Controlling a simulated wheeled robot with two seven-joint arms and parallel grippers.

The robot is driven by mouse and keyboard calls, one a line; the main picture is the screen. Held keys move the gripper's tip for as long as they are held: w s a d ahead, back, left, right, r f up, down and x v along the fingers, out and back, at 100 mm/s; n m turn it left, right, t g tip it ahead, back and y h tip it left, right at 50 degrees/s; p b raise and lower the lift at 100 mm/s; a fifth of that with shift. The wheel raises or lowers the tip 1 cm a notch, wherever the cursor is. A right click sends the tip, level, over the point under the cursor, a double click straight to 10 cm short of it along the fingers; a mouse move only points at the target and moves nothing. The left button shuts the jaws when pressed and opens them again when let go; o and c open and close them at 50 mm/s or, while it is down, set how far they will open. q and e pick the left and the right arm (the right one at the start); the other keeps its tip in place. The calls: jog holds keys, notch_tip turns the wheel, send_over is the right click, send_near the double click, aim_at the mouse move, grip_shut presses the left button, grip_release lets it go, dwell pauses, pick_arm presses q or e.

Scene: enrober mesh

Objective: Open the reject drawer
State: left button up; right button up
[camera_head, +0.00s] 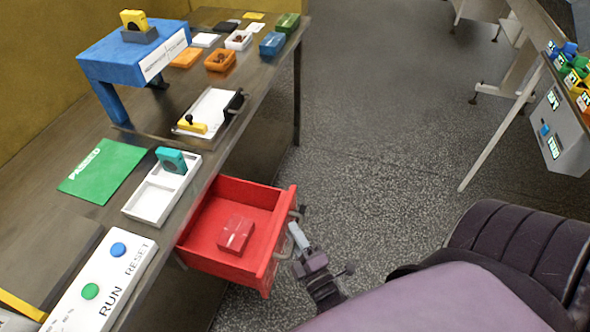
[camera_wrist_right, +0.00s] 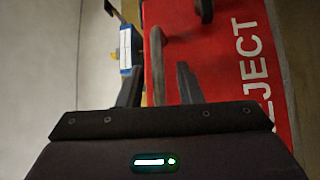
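The red reject drawer (camera_head: 215,200) is pulled out from under the bench in the head view. A clear red block (camera_head: 236,233) lies inside it. Its red front with white "REJECT" lettering fills much of the right wrist view (camera_wrist_right: 215,60). A dark handle (camera_wrist_right: 176,32) stands out from that front, and part of it shows in the head view (camera_head: 297,214). My right gripper (camera_head: 294,238) is close to the outside of the drawer front. My left gripper is not in view.
The bench above holds a white RUN/RESET panel (camera_head: 112,268), a white two-part tray (camera_head: 150,200), a green mat (camera_head: 100,170) and a blue stand (camera_head: 125,57). Speckled floor (camera_head: 390,130) is clear to the right. Another table (camera_head: 530,75) stands at far right.

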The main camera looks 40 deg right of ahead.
jog(key=shift+s, duration=0.1)
jog(key=s+a+b, duration=0.1)
jog(key=s, duration=0.6)
jog(key=shift+s+f+b, duration=0.25)
jog(key=shift+f+b, duration=0.1)
jog(key=shift+f, duration=0.1)
jog(key=shift+f, duration=0.1)
